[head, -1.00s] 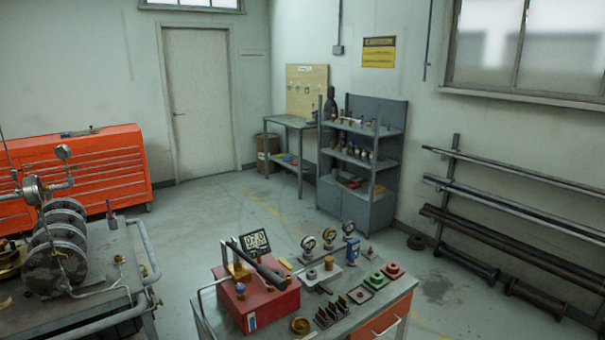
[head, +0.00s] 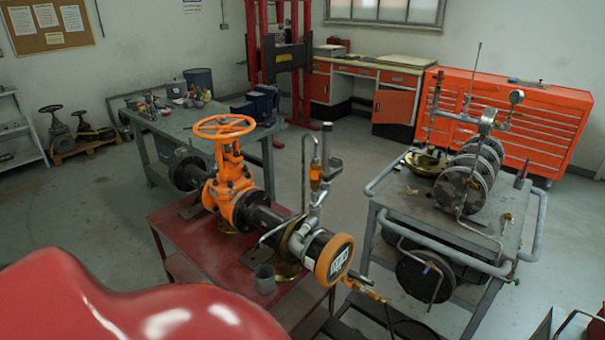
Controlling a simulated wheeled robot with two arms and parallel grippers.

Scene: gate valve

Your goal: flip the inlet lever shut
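An orange gate valve (head: 228,185) with a round orange handwheel (head: 225,127) stands on a red bench (head: 185,232). A dark pipe runs through it, ending at an orange-rimmed digital gauge (head: 334,259). A grey fitting with an upright pipe (head: 303,150) and a small orange part (head: 316,178) rises beside the gauge. A yellow-orange fitting (head: 362,291) with a dark hose sits just right of the gauge. I cannot tell which of these small parts is the inlet lever, or its position. Neither gripper is in view.
A glossy red part, probably my own arm, fills the lower left. A grey cup (head: 264,279) stands on the red bench. A grey cart (head: 400,203) with stacked round flanges is at right. A grey workbench (head: 150,122) stands behind. Clear floor lies left of the bench.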

